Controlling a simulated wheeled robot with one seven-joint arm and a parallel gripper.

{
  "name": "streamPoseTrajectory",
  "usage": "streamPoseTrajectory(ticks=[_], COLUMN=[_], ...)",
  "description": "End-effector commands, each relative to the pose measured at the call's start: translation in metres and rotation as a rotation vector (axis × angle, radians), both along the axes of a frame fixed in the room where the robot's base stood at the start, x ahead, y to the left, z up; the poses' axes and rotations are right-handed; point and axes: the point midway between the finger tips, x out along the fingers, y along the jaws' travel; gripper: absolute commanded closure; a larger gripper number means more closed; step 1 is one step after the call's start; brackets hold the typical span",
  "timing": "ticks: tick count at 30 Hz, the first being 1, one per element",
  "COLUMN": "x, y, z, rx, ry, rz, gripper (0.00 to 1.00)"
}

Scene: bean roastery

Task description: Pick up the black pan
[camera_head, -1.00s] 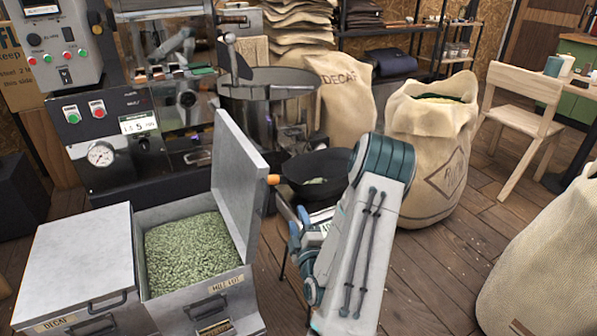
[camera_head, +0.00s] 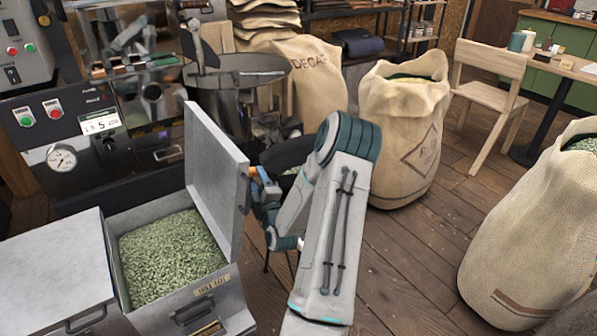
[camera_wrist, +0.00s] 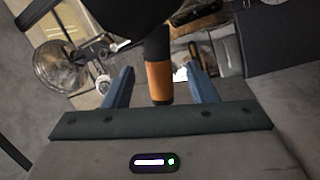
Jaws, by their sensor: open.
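The black pan (camera_head: 284,155) stands behind my arm in the head view, with some green beans in it, and my arm hides much of it. Its handle has an orange-brown grip (camera_wrist: 159,80), pointing toward me in the wrist view. My gripper (camera_wrist: 161,84) is open there, one finger on each side of the handle, with visible gaps. The pan's dark body (camera_wrist: 130,14) fills the top of the wrist view. In the head view my gripper (camera_head: 264,190) is at the handle end, beside the raised bin lid, partly hidden by my arm.
The upright metal lid (camera_head: 215,170) of the green-bean bin (camera_head: 205,300) stands close to my gripper's left. A roaster (camera_head: 70,150) is at the back left. Burlap sacks stand behind (camera_head: 405,150) and at the right (camera_head: 530,240). Wooden floor (camera_head: 420,260) is clear between.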

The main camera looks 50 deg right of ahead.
Motion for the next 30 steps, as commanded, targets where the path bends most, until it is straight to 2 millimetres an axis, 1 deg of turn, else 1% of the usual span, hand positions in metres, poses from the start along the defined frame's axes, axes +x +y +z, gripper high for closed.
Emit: streamPoseTrajectory(ticks=[3,7,10,16,17,18,20,21,22,23,30], x=[0.017,0.032,0.037,0.037,0.037,0.037,0.037,0.037,0.037,0.037,0.037], y=[-0.008,-0.014,-0.016,-0.016,-0.016,-0.016,-0.016,-0.016,-0.016,-0.016,-0.016], z=[0.003,0.005,0.006,0.007,0.007,0.007,0.007,0.007,0.007,0.007,0.008], rx=[0.0,0.001,0.0,0.0,0.0,0.0,0.0,0.0,0.0,0.0,-0.003], ry=[-0.004,-0.002,-0.001,0.0,0.0,0.0,0.0,0.0,0.0,0.0,-0.002], rz=[-0.003,-0.002,-0.003,-0.002,-0.002,-0.002,-0.002,-0.002,-0.002,-0.002,-0.001], gripper=[0.48,0.48,0.48,0.48,0.51,0.62,0.79,0.9,0.98,1.0,1.0])
